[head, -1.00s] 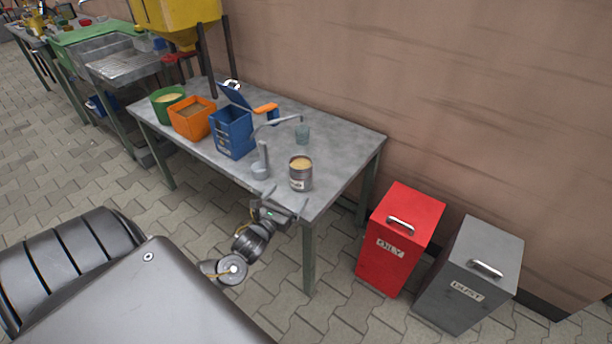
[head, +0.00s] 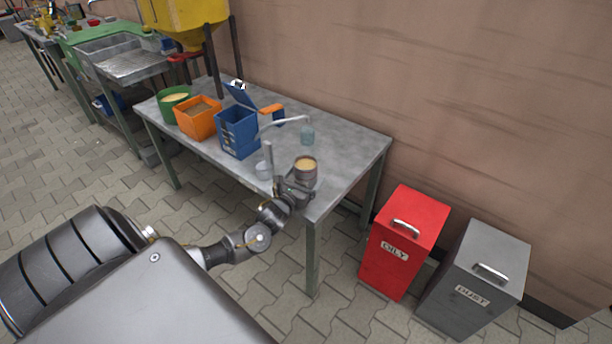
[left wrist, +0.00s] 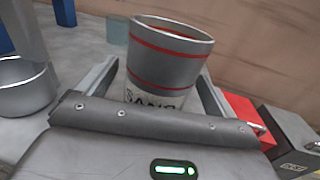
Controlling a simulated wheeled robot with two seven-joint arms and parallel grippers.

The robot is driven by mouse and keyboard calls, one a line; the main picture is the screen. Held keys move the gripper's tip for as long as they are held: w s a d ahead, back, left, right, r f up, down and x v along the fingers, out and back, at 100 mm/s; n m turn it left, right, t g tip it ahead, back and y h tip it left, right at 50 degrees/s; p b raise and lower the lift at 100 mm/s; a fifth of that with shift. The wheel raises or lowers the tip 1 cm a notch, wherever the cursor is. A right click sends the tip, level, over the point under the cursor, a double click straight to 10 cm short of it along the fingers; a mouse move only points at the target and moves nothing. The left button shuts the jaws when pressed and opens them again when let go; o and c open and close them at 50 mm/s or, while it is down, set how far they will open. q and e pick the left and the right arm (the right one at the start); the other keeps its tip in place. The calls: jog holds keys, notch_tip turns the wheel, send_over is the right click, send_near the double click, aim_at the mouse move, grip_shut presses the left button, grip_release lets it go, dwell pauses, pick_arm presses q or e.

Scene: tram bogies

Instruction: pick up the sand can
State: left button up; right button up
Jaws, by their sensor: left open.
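The sand can (head: 306,168) is a grey metal can full of tan sand, standing upright near the front right corner of the grey table. In the left wrist view the sand can (left wrist: 165,60) shows red bands and a partly hidden white label. My left gripper (head: 297,186) is at the can's near side and open. In the left wrist view the two fingers of my left gripper (left wrist: 158,85) reach forward on either side of the can, with a gap visible at the left finger. My right gripper does not show.
A metal ladle or cup with an upright handle (head: 264,170) stands just left of the can. A blue box (head: 238,134), orange box (head: 198,122) and green bucket (head: 170,110) stand farther left. A small glass jar (head: 307,137) is behind. Red (head: 405,240) and grey (head: 475,280) bins stand right of the table.

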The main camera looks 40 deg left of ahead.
pick_arm(q)
jog(key=shift+w+a, duration=0.1)
jog(key=shift+w, duration=0.25)
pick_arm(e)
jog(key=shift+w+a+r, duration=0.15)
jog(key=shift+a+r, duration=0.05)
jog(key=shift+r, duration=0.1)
